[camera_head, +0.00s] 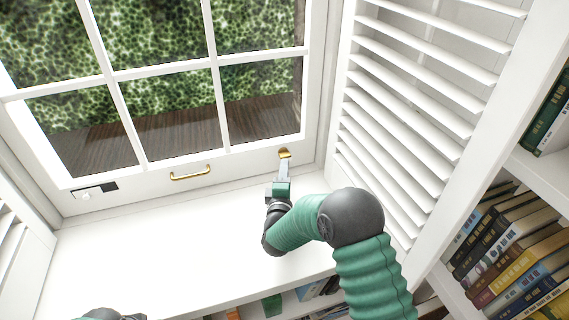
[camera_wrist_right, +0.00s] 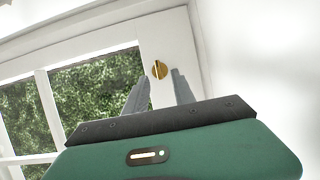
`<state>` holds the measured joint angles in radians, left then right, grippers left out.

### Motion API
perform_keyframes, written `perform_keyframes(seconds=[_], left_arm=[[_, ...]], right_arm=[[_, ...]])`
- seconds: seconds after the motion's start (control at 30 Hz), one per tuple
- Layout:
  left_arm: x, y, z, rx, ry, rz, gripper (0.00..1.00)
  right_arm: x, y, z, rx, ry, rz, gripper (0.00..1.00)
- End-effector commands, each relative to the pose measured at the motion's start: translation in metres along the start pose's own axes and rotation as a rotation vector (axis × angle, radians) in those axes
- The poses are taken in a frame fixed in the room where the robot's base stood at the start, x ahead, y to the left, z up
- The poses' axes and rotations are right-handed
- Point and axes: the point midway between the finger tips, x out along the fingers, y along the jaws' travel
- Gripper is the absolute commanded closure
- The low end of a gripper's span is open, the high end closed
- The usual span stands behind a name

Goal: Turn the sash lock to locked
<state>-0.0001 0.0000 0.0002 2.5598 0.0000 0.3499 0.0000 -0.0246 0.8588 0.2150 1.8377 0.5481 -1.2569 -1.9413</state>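The sash lock (camera_head: 285,153) is a small brass piece on the window's bottom rail, near its right corner. In the right wrist view the sash lock (camera_wrist_right: 160,69) shows as a round brass knob with a raised, tilted bar across it. My right gripper (camera_head: 284,165) points at it from the front. In the right wrist view my right gripper (camera_wrist_right: 160,77) has its two fingers apart, with the knob showing between and just beyond the tips. Contact cannot be made out. Only a bit of my left arm shows at the bottom left; its gripper is out of frame.
A brass pull handle (camera_head: 190,173) sits on the rail left of the lock. A white and black fitting (camera_head: 95,190) is further left. White louvred shutters (camera_head: 410,110) stand close on the right, with bookshelves beyond. The white sill (camera_head: 170,240) is clear.

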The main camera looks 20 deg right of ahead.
Motion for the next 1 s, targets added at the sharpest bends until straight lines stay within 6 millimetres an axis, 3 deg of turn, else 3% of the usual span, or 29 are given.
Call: perform_keyframes(seconds=[0.1, 0.3, 0.6, 0.83, 1.0], left_arm=[[0.009, 0.000, 0.002, 0.000, 0.000, 0.000, 0.62], [0.014, 0.000, 0.004, 0.000, 0.000, 0.000, 0.62], [0.014, 0.000, 0.003, 0.000, 0.000, 0.000, 0.62], [0.014, 0.000, 0.003, 0.000, 0.000, 0.000, 0.62], [0.014, 0.000, 0.003, 0.000, 0.000, 0.000, 0.62]], right_arm=[[0.029, -0.003, 0.000, 0.001, -0.002, 0.003, 0.69], [0.057, -0.001, -0.001, 0.001, 0.001, 0.001, 0.69], [0.062, 0.001, 0.000, 0.000, 0.002, 0.001, 0.69], [0.061, 0.001, -0.001, 0.000, 0.002, 0.000, 0.98], [0.061, 0.000, -0.001, 0.000, 0.002, -0.001, 1.00]])
